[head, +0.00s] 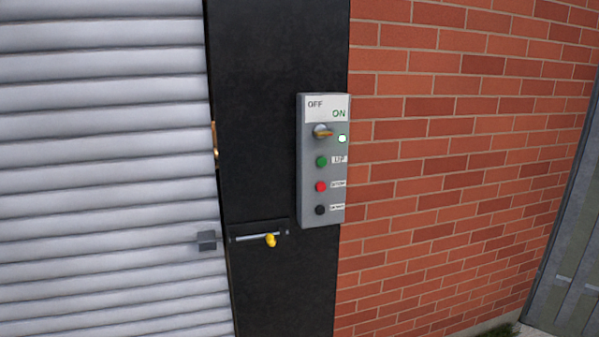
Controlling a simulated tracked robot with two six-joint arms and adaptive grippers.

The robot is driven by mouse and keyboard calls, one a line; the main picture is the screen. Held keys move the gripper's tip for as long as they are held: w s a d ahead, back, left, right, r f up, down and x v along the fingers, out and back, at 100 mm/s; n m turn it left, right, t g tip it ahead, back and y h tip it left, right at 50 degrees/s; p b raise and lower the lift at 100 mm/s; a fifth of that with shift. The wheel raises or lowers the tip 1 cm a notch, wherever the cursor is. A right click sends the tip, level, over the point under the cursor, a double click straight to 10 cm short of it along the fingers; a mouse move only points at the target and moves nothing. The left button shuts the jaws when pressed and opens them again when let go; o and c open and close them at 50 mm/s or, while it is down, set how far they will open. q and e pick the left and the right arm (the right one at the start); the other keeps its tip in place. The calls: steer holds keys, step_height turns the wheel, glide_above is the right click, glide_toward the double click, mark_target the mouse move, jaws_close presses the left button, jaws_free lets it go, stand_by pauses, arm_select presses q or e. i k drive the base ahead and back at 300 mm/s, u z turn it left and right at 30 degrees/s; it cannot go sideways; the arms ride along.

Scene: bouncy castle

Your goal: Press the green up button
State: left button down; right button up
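The green up button (321,162) sits on a grey control box (309,216) fixed to a black post, beside a small label that seems to read UP. A red button (320,187) and a black button (320,210) are below it. Above it is an orange-yellow rotary switch (322,132) under an OFF/ON plate (327,108). A small white round light or dot (342,139) is right of the switch. Neither of my grippers is in the head view.
A grey slatted roller shutter (100,180) fills the left. A bolt with a yellow knob (270,240) is on the black post (270,60), below left of the box. A red brick wall (460,150) is on the right, with a grey panel (570,250) at the far right edge.

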mark_target(321, 161)
steer(key=z, duration=0.3)
steer(key=i, duration=0.95)
steer(key=u, duration=1.3)
steer(key=k, duration=0.55)
steer(key=u, duration=0.05)
steer(key=i, duration=0.45)
